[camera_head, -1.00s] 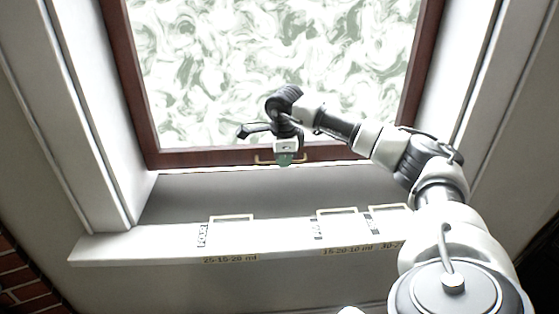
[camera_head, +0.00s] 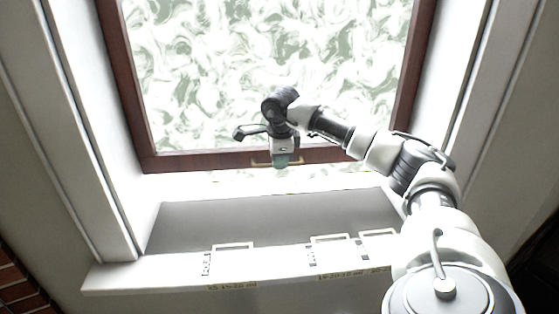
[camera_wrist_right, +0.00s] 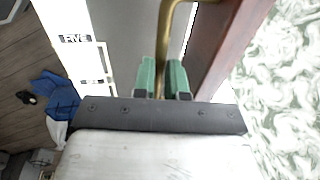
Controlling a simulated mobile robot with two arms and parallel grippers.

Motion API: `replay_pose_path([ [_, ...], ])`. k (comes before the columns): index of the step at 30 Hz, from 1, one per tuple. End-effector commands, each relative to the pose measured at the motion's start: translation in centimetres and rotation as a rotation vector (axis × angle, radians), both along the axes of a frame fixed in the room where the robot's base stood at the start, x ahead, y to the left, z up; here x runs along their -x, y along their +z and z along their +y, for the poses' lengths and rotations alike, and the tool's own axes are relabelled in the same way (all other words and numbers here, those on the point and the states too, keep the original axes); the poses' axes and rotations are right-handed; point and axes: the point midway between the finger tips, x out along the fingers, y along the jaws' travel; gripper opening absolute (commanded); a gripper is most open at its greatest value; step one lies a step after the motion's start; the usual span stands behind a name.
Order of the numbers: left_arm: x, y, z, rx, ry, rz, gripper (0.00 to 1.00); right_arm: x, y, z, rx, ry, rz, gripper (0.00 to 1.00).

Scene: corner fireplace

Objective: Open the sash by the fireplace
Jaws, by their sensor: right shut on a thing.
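The sash (camera_head: 200,160) has a dark red-brown frame around pale green swirled glass. A thin brass handle (camera_head: 260,164) sits on its bottom rail. My right gripper (camera_head: 281,160) is at this handle, its arm reaching in from the right. In the right wrist view, the green fingers of the right gripper (camera_wrist_right: 163,78) are shut on the brass handle (camera_wrist_right: 166,35), beside the red-brown frame (camera_wrist_right: 215,45). A bright strip (camera_head: 230,177) with faint green patches shows below the bottom rail. My left gripper is not in view.
A white sill (camera_head: 150,277) runs below the window, with several white rectangular outlines and printed labels. White side walls (camera_head: 85,130) flank the recess. Brick (camera_head: 15,270) shows at the lower left. A blue item (camera_wrist_right: 60,95) lies on the wooden floor.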

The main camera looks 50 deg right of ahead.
Motion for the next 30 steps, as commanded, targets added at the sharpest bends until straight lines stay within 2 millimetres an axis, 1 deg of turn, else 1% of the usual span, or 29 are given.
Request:
replay_pose_path([
  [1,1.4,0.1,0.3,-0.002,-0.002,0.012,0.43,-0.2,1.3,-0.1,0.001,-0.003,-0.013,0.00],
  [5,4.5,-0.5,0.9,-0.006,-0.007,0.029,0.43,-0.2,2.3,-0.1,0.000,-0.002,-0.014,0.00],
  [7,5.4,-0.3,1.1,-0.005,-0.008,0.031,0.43,-0.2,2.9,-0.1,0.001,-0.001,-0.014,0.00],
  [9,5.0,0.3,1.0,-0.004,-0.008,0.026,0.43,-0.2,3.4,-0.1,0.001,-0.001,-0.014,0.00],
  [14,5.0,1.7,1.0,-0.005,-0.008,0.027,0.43,-0.2,5.0,-0.1,0.000,-0.001,-0.013,0.00],
  [30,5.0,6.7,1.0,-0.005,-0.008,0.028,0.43,-0.2,10.7,-0.1,0.001,-0.001,-0.014,0.00],
])
